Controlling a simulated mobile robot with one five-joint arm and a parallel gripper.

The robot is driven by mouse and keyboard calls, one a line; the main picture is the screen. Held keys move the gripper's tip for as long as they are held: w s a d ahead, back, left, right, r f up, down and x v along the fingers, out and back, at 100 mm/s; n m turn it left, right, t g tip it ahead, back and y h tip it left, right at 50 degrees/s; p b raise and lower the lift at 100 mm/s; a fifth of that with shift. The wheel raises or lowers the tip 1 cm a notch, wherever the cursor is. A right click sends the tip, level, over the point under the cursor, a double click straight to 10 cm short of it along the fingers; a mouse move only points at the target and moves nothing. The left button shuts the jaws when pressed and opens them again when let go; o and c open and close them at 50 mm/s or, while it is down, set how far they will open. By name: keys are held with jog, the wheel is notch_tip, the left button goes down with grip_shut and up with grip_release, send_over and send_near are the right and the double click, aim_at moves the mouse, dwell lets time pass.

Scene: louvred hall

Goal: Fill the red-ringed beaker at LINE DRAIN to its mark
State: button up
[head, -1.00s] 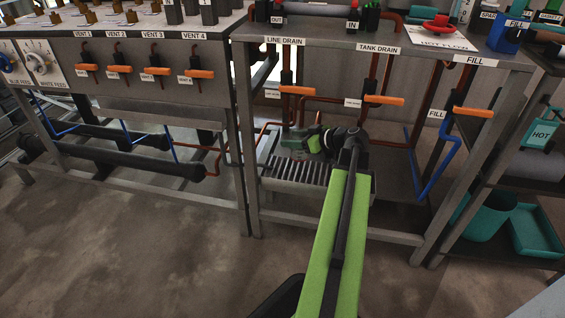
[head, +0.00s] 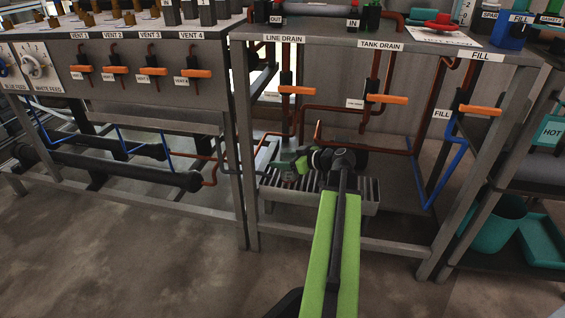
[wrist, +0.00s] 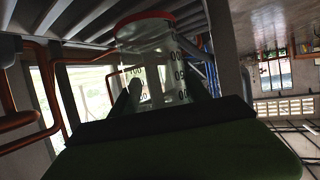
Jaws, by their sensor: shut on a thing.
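The red-ringed beaker (wrist: 150,62) is clear, with black graduation marks and a red rim band, and fills the middle of the wrist view. My gripper (wrist: 162,92) is shut on it, one dark finger on each side. I see no coloured liquid in it, but its lower part is hidden behind the gripper. In the head view my gripper (head: 296,164) is low over the slatted drain tray, and the beaker is hard to make out there. The LINE DRAIN label (head: 284,39) is above a valve with an orange handle (head: 298,90), set sideways.
The slatted tray (head: 362,205) lies under my gripper. TANK DRAIN (head: 380,46) and FILL (head: 480,56) valves, with orange handles, are to the right. Copper pipes run close behind my gripper. The VENT bench (head: 150,100) stands left. Bare floor is open in front.

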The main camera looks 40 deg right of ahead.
jog(key=o, duration=1.4)
jog(key=shift+f, duration=0.1)
jog(key=shift+r+p, duration=0.4)
jog(key=shift+p+v, duration=2.1)
jog(key=shift+v, duration=3.85)
jog(key=shift+f, duration=0.2)
